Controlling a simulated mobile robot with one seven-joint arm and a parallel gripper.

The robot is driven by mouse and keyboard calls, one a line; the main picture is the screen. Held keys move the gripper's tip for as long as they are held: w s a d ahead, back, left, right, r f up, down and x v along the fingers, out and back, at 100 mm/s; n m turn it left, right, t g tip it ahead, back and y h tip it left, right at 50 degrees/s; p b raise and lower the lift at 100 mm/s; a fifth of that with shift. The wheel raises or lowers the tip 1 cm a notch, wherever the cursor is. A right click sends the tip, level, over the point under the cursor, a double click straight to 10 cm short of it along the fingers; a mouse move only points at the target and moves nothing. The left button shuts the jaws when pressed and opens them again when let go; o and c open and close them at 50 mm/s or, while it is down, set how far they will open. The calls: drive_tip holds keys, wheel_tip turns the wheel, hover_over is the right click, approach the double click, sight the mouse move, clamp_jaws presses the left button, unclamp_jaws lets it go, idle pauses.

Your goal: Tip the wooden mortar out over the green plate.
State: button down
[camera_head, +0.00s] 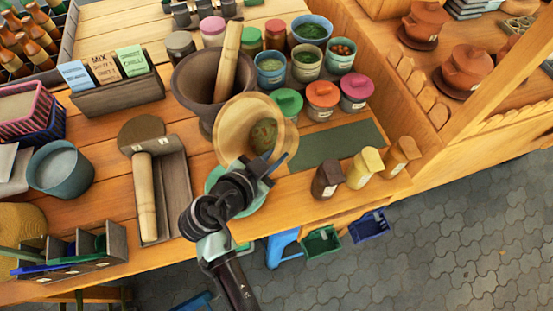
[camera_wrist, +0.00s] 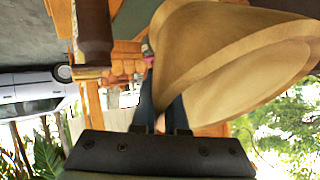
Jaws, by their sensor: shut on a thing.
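The wooden mortar (camera_head: 231,127) is a pale bowl held up at the table's front side, tilted with its mouth facing the head camera. A greenish-brown clump (camera_head: 264,134) shows inside it. My gripper (camera_head: 272,163) is shut on the mortar at its lower right rim. In the wrist view the mortar (camera_wrist: 205,60) fills the upper right, beyond my fingers (camera_wrist: 162,112). The green plate (camera_head: 258,196) lies on the table below the mortar, largely hidden by my gripper and wrist. I cannot tell whether anything lies on it.
A large dark mortar (camera_head: 190,88) with a pale pestle (camera_head: 227,62) stands behind. Lidded jars (camera_head: 322,95) and bowls are at the back right. Small shakers (camera_head: 364,168) stand near the right edge, beside a bare dark green mat (camera_head: 335,145). A tray with a roller (camera_head: 145,195) lies left.

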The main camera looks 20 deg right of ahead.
drive_tip(key=shift+s+a+f+n+t+h+b, duration=0.15)
drive_tip(key=shift+t+h+b, duration=0.35)
drive_tip(key=shift+b, duration=0.6)
drive_tip(key=shift+w+a+f+n+t+h+b, duration=0.15)
drive_tip(key=shift+f+t+h+b, duration=0.1)
drive_tip(key=shift+h+b, duration=0.65)
drive_tip(key=shift+s+a+f+n+t+h+b, duration=0.15)
drive_tip(key=shift+t+h+b, duration=0.25)
drive_tip(key=shift+b, duration=0.9)
drive_tip(key=a+f+t+h+b, duration=0.1)
drive_tip(key=h+b, duration=0.1)
drive_tip(key=b, duration=0.6)
drive_tip(key=s+a+f+n+t+h+b, duration=0.1)
drive_tip(key=f+t+b, duration=0.1)
drive_tip(key=b, duration=0.7)
drive_tip(key=shift+a+f+h, duration=0.2)
drive_tip(key=shift+h, duration=0.2)
drive_tip(key=shift+s+a+t+b, duration=0.15)
drive_tip(key=shift+t+b, duration=0.1)
drive_tip(key=shift+b, duration=0.35)
